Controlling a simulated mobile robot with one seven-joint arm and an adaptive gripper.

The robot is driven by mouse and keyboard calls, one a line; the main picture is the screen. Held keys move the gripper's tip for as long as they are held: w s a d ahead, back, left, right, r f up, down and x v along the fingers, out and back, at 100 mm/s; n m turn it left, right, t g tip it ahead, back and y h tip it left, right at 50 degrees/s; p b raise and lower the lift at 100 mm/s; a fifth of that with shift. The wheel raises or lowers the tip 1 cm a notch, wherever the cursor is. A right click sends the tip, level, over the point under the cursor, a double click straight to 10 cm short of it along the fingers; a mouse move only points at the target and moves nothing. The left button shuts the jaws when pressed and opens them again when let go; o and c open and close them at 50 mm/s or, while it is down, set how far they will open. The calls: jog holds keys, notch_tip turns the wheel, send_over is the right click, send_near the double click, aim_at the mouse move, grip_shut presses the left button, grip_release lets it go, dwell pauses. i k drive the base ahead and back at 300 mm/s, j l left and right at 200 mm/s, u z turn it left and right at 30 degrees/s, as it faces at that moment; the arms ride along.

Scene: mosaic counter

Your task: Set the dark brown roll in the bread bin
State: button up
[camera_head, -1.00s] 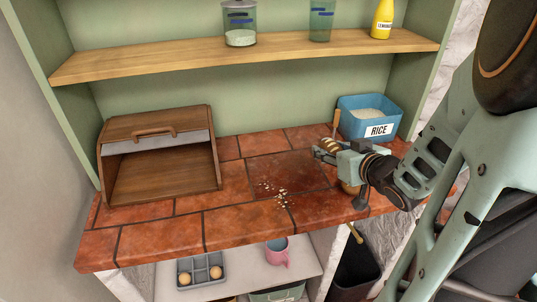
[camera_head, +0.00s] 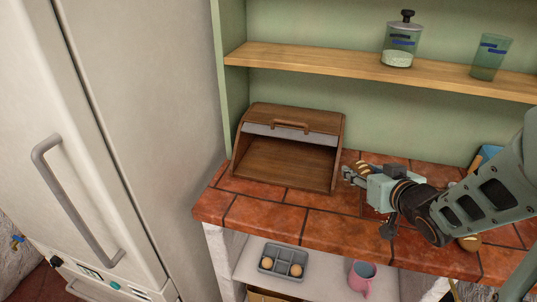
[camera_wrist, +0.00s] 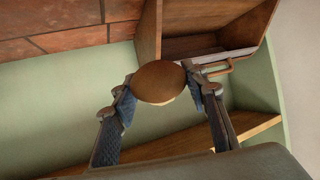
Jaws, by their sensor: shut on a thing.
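The dark brown roll (camera_wrist: 160,82) sits between my two fingertips in the wrist view, with a paler underside just showing. My gripper (camera_wrist: 160,88) is shut on it. In the head view my gripper (camera_head: 354,175) is above the counter, just right of the bread bin; the roll there is small and partly covered by the fingers. The wooden bread bin (camera_head: 297,120) stands on the counter with its front open and its inside looking empty. It also shows at the top of the wrist view (camera_wrist: 150,30), apart from the roll.
A round golden-brown thing (camera_head: 470,242) lies on the tiled counter (camera_head: 270,215) behind my arm. A wooden shelf (camera_head: 440,75) with a jar (camera_head: 402,45) and a glass (camera_head: 490,57) runs above. Below are a grey tray (camera_head: 282,262) and pink mug (camera_head: 362,276). A fridge stands left.

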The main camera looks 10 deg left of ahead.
aim_at(265, 163)
jog(key=k+j+u, duration=0.15)
jog(key=u, duration=0.9)
jog(key=i+u, duration=0.4)
jog(key=i, duration=0.6)
